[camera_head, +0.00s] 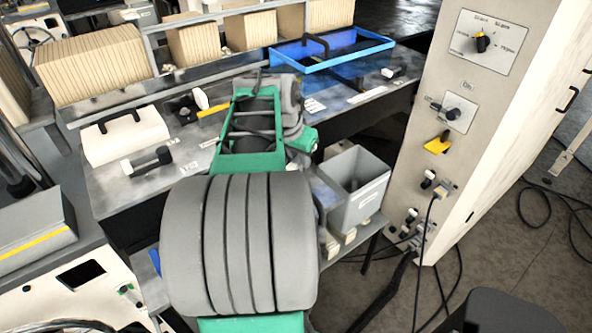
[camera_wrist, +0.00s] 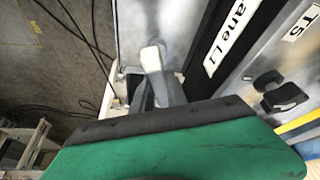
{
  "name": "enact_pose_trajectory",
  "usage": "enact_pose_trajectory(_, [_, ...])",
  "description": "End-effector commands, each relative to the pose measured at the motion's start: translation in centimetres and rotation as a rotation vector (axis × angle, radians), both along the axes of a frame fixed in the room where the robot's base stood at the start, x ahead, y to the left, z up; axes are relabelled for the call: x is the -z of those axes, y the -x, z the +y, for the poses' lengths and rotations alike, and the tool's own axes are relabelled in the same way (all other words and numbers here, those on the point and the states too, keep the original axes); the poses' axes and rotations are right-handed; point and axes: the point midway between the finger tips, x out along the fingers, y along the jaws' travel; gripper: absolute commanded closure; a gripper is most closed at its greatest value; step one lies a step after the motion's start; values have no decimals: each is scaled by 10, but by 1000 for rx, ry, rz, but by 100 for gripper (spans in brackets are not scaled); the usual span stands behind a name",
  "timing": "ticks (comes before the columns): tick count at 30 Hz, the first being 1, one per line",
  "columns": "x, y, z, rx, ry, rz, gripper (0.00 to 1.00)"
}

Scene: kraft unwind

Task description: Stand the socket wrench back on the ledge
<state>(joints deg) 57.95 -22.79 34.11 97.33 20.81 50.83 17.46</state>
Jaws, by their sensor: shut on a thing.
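In the wrist view my gripper (camera_wrist: 152,88) has its grey fingers closed around a pale-ended thing (camera_wrist: 152,58), which I take to be the socket wrench. Only its light end shows clearly; the rest is hidden by the fingers and the green gripper body. A bare steel surface (camera_wrist: 137,22) lies beyond it; I cannot tell whether the wrench touches it. In the head view my own arm hides the gripper and the held thing. A narrow steel ledge (camera_head: 115,107) runs along the back of the bench below the upright packs.
A blue tray (camera_head: 345,62) sits at the bench's back right. A white case (camera_head: 125,138) and a black-and-white handle (camera_head: 146,162) are on the left. A grey bin (camera_head: 353,185) stands right of my arm. A tall control cabinet (camera_head: 455,140) is further right. Cables lie on the floor.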

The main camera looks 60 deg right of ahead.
Motion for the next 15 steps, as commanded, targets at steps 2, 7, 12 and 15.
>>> enact_pose_trajectory(2, [13,-1,-6,1,0,0,100])
enact_pose_trajectory(7, [38,3,-7,11,2,-1,100])
enact_pose_trajectory(12, [35,4,-8,12,3,-2,100])
enact_pose_trajectory(15, [38,4,-8,12,2,-2,100])
